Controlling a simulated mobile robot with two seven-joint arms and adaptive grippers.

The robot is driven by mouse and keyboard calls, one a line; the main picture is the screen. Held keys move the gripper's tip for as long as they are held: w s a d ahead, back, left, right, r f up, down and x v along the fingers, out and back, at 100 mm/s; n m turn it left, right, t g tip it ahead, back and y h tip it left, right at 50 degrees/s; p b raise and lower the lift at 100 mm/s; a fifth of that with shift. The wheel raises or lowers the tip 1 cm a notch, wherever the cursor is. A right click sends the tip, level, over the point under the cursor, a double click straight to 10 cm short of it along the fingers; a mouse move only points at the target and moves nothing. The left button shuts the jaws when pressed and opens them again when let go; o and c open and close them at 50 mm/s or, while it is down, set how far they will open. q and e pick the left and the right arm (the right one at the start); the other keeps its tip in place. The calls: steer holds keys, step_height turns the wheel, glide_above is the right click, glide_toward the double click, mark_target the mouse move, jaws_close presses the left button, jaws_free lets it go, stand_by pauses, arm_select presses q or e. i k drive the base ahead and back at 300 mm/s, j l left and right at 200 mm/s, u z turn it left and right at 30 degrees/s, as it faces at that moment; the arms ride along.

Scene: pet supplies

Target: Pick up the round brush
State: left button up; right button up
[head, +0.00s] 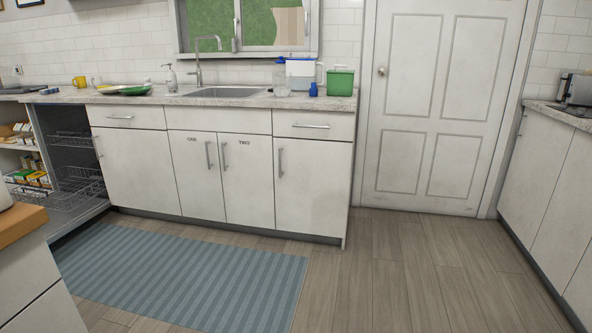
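I cannot make out a round brush in the head view. The far counter (240,101) holds several small items around the sink (218,92), some too small to tell apart. A soap dispenser (171,78) stands left of the sink. A small blue object (313,89) stands to the right of the sink, beside a green container (340,82). Neither of my grippers shows in this view.
White cabinets (250,180) run under the counter, with an open dishwasher or rack unit (75,165) at the left. A blue striped rug (185,280) lies on the floor. A closed white door (430,110) is at the back. The wooden floor (400,280) is clear.

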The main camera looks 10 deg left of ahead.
mark_target(147, 80)
steer(key=i+u, duration=0.1)
steer(key=i, duration=1.6)
steer(key=i+u, duration=0.65)
steer(key=i, duration=0.2)
steer(key=i+l+u, duration=0.35)
steer(key=i+j+u, duration=0.15)
steer(key=i+u, duration=0.25)
steer(key=i, duration=0.15)
steer(key=i+u, duration=0.4)
steer(key=i, duration=0.15)
